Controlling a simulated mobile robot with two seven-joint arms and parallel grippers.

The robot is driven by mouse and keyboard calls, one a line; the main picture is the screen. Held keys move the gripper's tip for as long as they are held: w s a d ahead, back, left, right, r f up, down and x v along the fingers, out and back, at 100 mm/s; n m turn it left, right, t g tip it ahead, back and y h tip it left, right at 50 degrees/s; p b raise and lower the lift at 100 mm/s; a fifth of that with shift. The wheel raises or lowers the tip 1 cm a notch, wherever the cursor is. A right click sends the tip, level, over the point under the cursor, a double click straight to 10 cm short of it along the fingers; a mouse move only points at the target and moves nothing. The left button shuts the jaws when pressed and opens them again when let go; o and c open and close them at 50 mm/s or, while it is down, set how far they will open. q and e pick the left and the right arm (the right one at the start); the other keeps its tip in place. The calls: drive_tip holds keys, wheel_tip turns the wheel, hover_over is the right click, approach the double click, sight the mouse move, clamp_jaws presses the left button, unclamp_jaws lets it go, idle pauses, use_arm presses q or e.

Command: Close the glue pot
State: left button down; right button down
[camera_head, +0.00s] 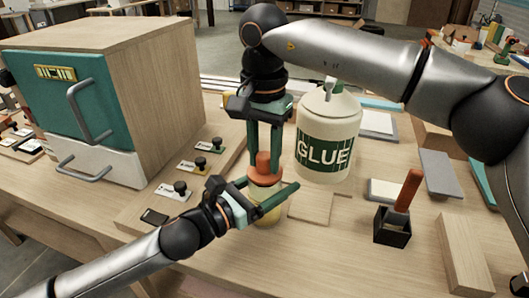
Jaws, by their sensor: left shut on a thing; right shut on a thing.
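The glue pot (268,213) is a small clear jar with yellowish contents, standing upright near the middle of the bench. An orange lid (264,180) with a knob sits at its top; I cannot tell whether it is fully seated. My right gripper (263,154) points straight down from above and is shut on the lid's knob. My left gripper (264,193) reaches in from the lower left, its green fingers on either side of the pot just below the lid, shut on the pot. The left fingers hide part of the jar.
A large white bottle labelled GLUE (325,140) stands close behind on the right. A teal-fronted wooden cabinet (150,90) stands at left. A black holder (392,228) with an orange-handled tool and a wooden block (466,255) are at right. Small knobbed plates (175,192) lie left.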

drive_tip(key=shift+f, duration=0.45)
drive_tip(key=shift+c, duration=2.2)
unclamp_jaws()
wheel_tip(320, 180, up, 12)
use_arm(q)
unclamp_jaws()
